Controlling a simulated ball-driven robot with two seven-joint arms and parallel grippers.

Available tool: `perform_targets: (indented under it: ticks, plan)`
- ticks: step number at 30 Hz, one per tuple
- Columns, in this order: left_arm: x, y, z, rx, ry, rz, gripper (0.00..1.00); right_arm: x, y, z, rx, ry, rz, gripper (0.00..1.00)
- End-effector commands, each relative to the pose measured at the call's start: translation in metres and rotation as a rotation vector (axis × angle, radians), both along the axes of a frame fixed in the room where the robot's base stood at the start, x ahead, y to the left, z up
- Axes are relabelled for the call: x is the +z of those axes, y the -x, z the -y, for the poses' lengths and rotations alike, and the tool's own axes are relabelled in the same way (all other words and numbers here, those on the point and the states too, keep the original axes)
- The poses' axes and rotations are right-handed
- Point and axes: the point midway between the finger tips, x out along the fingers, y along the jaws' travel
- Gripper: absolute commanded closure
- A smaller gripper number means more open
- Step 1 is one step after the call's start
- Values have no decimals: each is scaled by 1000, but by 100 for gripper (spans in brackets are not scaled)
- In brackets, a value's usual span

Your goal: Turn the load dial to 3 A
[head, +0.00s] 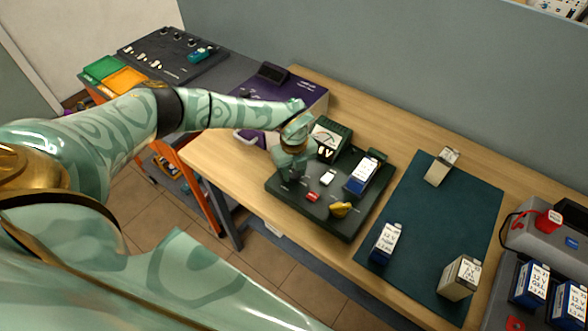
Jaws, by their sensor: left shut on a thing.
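The dark green battery tester (330,222) stands on the wooden table, with a meter (327,139) at its back. My left gripper (291,172) is over the tester's left part, pointing down, and is shut on what appears to be the load dial. The gripper hides the dial, so its pointer and scale cannot be read. The tester also has a white switch (328,177), a red button (313,196) and a yellow knob (341,209). A blue and white battery (362,174) sits at its right side. My right gripper is not in view.
A dark green mat (432,225) right of the tester bears a blue battery (385,242) and two beige ones (459,277) (441,167). A purple device (262,116) is behind my left arm.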

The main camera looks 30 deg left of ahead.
Motion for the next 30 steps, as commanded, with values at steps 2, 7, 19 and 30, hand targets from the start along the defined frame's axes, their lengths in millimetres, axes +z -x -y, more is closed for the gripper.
perform_targets:
  ticks: [2,7,19,30]
  plan:
    - [2,0,0,-50,0,1,89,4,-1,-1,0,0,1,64]
    - [2,-1,0,-196,0,1,89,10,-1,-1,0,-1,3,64]
    - [2,-1,0,-579,-1,2,89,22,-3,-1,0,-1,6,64]
    - [1,-1,0,-931,-2,3,89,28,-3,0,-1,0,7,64]
